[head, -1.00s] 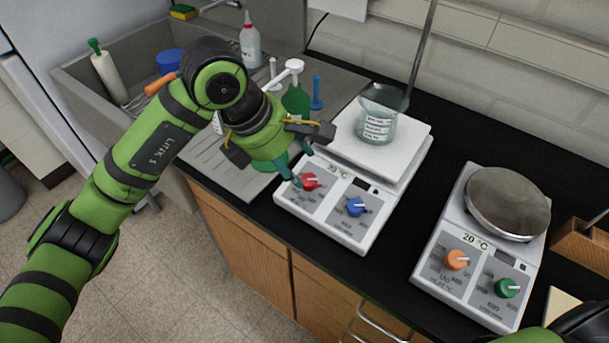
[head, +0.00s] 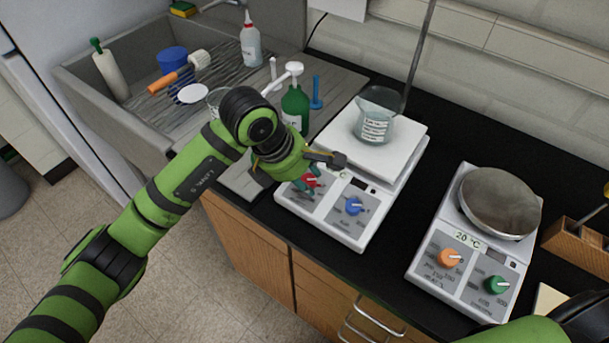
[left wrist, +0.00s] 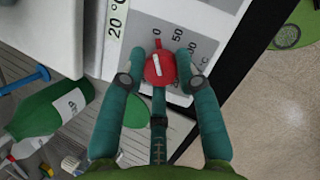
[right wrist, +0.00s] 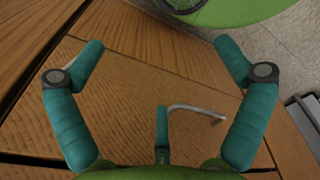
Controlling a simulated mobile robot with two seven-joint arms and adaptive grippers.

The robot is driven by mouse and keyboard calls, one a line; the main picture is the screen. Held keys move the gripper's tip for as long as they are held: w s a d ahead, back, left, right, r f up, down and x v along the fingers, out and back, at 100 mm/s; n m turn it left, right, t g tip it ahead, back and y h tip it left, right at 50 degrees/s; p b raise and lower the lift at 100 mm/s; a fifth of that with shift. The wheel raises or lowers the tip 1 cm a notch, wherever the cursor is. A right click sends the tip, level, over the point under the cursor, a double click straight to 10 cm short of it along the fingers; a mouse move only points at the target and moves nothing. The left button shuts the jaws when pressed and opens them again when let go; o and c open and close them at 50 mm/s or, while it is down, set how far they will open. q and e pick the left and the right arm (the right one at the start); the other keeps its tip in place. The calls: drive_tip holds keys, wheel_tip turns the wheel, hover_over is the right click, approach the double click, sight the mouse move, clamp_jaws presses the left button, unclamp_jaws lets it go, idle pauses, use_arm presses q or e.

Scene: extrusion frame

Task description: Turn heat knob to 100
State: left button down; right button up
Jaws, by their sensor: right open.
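The hot plate with a white top (head: 387,150) stands on the black counter. Its red heat knob (head: 311,181) is partly hidden by my left gripper (head: 303,186) in the head view. My right gripper (right wrist: 165,60) is open and empty before wooden cabinet fronts.
A blue knob (head: 353,205) is right of the red one. A beaker (head: 374,121) stands on the hot plate. A second hot plate (head: 464,277) with orange and green knobs is to the right. A green bottle (head: 295,104) stands behind my left wrist.

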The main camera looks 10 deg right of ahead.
use_arm(q)
drive_tip(key=shift+f, duration=0.15)
drive_tip(key=shift+f+m+b, duration=0.15)
drive_tip(key=shift+m+b, duration=0.15)
drive_tip(key=shift+b, duration=0.3)
drive_tip(key=m+b, duration=0.3)
drive_tip(key=b, duration=0.1)
drive_tip(key=m+g+b, duration=0.1)
drive_tip(key=m+b, duration=0.2)
drive_tip(key=b, duration=0.2)
drive_tip(key=shift+w+f+y, duration=0.15)
drive_tip(key=shift+y, duration=0.25)
drive_tip(key=shift+m+g+b, duration=0.3)
drive_tip(key=shift+m+b, duration=0.8)
drive_tip(key=shift+m, duration=0.4)
drive_tip(key=shift+r+m+g+y+b, duration=0.2)
drive_tip(key=shift+m+g+y+b, duration=0.15)
drive_tip(key=shift+m, duration=0.55)
drive_tip(key=shift+d+r+m+y, duration=0.15)
drive_tip(key=shift+m+y, duration=0.4)
drive_tip(key=shift+m, duration=1.65)
